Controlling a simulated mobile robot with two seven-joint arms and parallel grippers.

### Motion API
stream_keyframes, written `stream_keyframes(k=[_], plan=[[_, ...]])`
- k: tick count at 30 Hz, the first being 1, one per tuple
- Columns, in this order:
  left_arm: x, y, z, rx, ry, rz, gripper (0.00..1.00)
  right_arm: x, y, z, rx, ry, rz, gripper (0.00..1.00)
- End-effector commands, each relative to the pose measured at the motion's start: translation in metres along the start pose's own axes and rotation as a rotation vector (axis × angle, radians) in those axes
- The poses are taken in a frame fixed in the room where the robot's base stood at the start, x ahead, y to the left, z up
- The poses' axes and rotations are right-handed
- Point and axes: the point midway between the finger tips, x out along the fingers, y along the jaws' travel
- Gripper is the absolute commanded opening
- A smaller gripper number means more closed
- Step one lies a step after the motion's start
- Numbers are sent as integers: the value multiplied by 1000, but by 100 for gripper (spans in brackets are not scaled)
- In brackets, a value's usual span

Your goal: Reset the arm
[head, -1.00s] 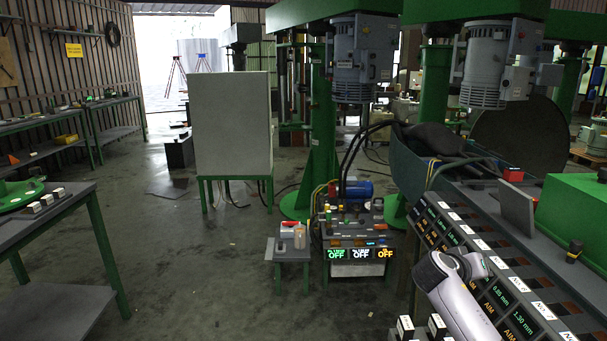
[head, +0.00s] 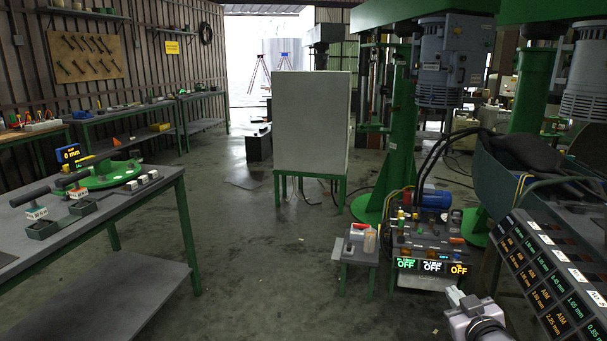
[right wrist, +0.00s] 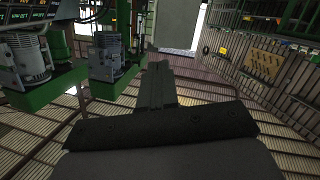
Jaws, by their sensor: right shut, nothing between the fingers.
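My right arm shows in the head view at the bottom right edge as a light grey and dark wrist part (head: 475,318), in front of the control box and cut off by the frame. In the right wrist view my right gripper (right wrist: 159,70) has its dark fingers together, pointing away from the camera, with nothing between them. It is in free space and touches nothing that I can see. My left gripper is not in view.
A grey table (head: 150,190) with a green disc (head: 105,174) and tools stands at left. A small stand (head: 357,255) and the control box (head: 430,245) reading OFF are right of centre. A slanted display rack (head: 545,275) is at right.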

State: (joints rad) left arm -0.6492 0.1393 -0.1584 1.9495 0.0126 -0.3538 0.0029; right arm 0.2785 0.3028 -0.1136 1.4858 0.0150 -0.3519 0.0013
Motion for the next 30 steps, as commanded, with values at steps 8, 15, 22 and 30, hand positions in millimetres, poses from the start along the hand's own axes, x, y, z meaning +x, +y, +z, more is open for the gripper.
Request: stream_keyframes(k=[8, 15, 22, 30], plan=[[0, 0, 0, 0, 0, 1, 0, -91, -88, 104, 58, -158, -136, 0], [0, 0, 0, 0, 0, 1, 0, -189, -146, 163, 132, -295, -226, 0], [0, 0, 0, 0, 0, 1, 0, -263, -175, 188, 194, -394, -272, 0], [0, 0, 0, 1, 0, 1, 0, -286, -182, 193, 214, -425, -283, 39]])
